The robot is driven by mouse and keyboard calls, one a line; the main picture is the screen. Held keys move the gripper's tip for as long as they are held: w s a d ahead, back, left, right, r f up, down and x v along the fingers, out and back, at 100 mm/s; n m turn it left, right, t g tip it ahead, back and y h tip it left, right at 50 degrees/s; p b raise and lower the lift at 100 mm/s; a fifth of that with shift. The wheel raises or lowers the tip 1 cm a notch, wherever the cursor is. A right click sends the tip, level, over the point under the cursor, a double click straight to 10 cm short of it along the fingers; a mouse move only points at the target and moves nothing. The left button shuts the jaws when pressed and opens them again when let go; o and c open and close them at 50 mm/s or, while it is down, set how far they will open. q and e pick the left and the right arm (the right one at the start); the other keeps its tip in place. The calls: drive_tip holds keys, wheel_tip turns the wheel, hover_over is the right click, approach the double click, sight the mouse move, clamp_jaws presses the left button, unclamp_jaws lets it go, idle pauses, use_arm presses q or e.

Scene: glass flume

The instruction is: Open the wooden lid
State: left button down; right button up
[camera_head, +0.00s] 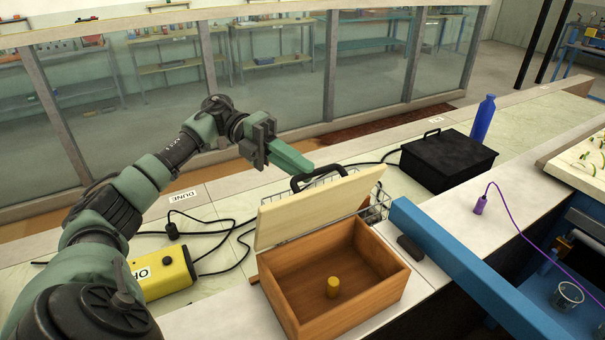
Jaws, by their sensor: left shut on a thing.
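The wooden lid (300,215) is pale and stands raised and tilted back at the far side of a brown wooden box (350,310). The box is open at the top, and a small yellow cylinder (333,287) stands inside it. A black handle (297,183) sits on the lid's upper edge. My left gripper (306,167) comes in from the left above the lid, its green fingers closed at the handle. The exact grip on the handle is partly hidden. My right gripper is not in view.
A wire basket (377,207) stands behind the lid. A black box (447,160) and a blue bottle (483,118) are farther right. A blue beam (450,262) runs along the right side. A yellow box (163,274) with black cables lies left.

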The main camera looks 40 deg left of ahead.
use_arm(q)
drive_tip(key=shift+w+a+f, duration=0.1)
drive_tip(key=shift+w+a, duration=0.05)
drive_tip(key=shift+a, duration=0.1)
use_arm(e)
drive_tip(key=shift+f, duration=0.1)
use_arm(q)
drive_tip(key=c, duration=1.5)
unclamp_jaws()
drive_tip(key=shift+o, duration=0.2)
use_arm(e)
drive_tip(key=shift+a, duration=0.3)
use_arm(q)
drive_tip(key=shift+a, duration=0.15)
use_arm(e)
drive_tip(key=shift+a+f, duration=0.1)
